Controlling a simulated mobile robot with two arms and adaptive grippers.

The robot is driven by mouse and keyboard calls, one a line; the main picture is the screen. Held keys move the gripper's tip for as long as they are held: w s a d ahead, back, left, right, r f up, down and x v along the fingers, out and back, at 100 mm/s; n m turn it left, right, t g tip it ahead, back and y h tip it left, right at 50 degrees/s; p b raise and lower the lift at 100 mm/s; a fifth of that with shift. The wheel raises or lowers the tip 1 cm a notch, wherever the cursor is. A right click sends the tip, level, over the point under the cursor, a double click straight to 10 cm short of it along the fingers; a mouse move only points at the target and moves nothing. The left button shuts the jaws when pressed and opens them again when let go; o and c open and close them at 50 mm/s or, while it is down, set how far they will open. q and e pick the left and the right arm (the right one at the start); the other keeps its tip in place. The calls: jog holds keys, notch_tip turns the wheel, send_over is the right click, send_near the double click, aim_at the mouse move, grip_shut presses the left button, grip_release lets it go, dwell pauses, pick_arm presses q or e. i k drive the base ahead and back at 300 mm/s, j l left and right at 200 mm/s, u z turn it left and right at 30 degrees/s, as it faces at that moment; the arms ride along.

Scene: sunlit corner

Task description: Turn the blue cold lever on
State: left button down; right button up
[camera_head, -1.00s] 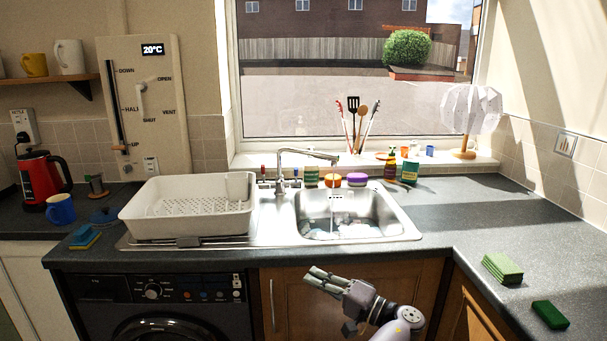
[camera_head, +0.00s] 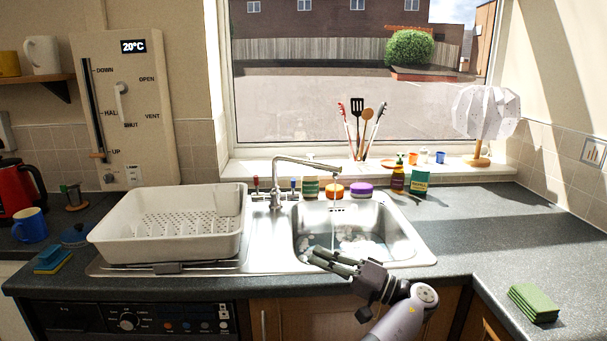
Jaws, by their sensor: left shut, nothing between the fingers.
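The blue cold lever (camera_head: 293,184) is a small blue-tipped handle on the right side of the tap's base, behind the sink. The red lever (camera_head: 256,183) stands on the left side. The chrome tap (camera_head: 275,178) has its spout reaching right over the sink bowl. A thin pale line below the spout looks like running water.
A white dish rack (camera_head: 170,246) stands left of the tap. The sink (camera_head: 425,258) holds foamy water. Several tubs, including a purple one (camera_head: 361,189), stand behind it. Bottles and a lamp (camera_head: 484,115) are at the right. A green sponge stack (camera_head: 533,303) lies on the right worktop.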

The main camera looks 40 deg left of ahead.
aim_at(293, 196)
jog(key=i+j, duration=1.15)
jog(key=i, duration=0.15)
